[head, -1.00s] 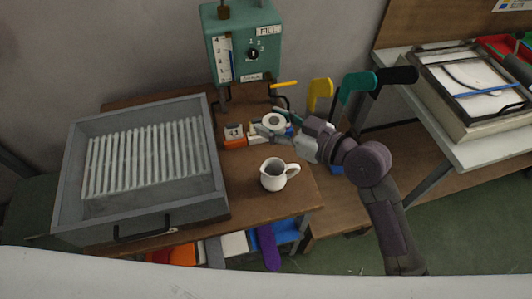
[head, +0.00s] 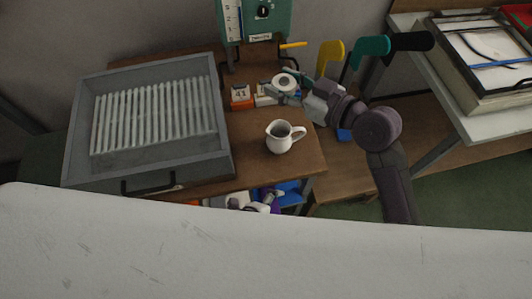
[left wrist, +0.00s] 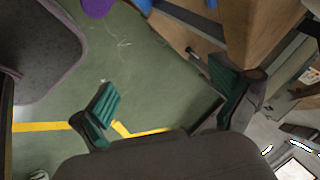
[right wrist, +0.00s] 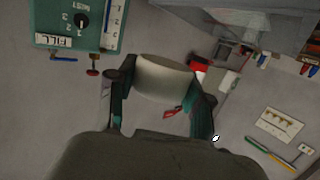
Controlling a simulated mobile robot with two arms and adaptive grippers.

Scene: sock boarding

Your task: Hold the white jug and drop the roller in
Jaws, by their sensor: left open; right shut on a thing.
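The white jug (head: 279,142) stands upright on the brown wooden table, its handle to the right and its dark opening facing up. My right gripper (head: 284,89) is above the table behind the jug, shut on the white roller (head: 285,79). The right wrist view shows the roller (right wrist: 163,78) as a pale cylinder between the two fingers. My left gripper (head: 268,200) shows just beyond the front table edge, below the jug and apart from it. In the left wrist view its fingers (left wrist: 163,85) are spread and empty above the green floor.
A grey ribbed tray (head: 225,150) takes up the table's left side. An orange-and-white block with figures (head: 240,98) sits near the roller. A green dispenser box (head: 283,22) stands behind. Yellow (head: 328,55) and teal (head: 370,47) handles rise on the right. Table around the jug is clear.

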